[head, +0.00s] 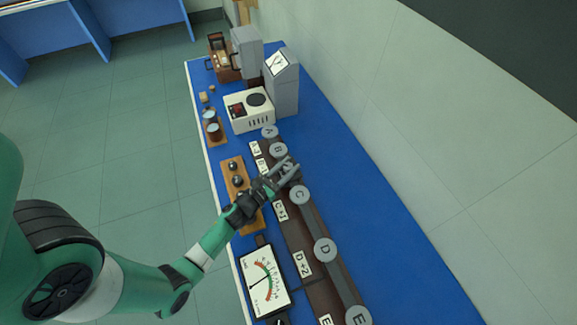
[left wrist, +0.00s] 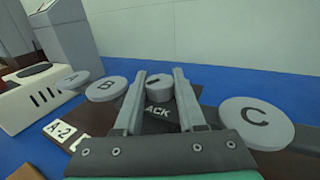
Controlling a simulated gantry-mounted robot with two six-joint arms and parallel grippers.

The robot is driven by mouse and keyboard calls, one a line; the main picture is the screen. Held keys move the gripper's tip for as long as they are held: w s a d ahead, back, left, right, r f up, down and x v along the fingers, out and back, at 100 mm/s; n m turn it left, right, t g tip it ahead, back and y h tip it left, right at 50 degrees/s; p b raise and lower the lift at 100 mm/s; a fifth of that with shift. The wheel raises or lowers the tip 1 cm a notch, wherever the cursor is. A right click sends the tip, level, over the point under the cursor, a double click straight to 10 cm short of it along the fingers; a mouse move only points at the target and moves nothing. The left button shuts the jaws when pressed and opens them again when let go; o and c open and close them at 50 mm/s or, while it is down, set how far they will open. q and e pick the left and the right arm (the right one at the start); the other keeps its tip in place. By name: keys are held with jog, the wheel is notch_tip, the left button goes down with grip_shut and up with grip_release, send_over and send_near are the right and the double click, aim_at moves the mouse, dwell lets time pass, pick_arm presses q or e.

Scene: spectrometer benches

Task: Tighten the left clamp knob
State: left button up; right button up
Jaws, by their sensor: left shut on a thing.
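My left gripper (head: 287,170) reaches over the dark rail on the blue bench, between the grey discs marked B and C. In the left wrist view its two grey fingers (left wrist: 160,84) stand on either side of a small round grey knob (left wrist: 159,91) with a dark line on its top. The fingers are shut on this knob, which sits next to a dark plate with letters ending "ACK", partly hidden. In the head view the gripper mostly covers the knob. My right gripper is not in view.
Disc B (head: 278,150) and disc C (head: 299,195) flank the gripper closely; disc D (head: 325,250) is nearer. A dial meter (head: 264,281), a wooden block with dark knobs (head: 229,165) and a cream instrument (head: 248,121) stand on the bench. Blue bench right of the rail is clear.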

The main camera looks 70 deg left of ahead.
pick_arm(q)
grip_shut()
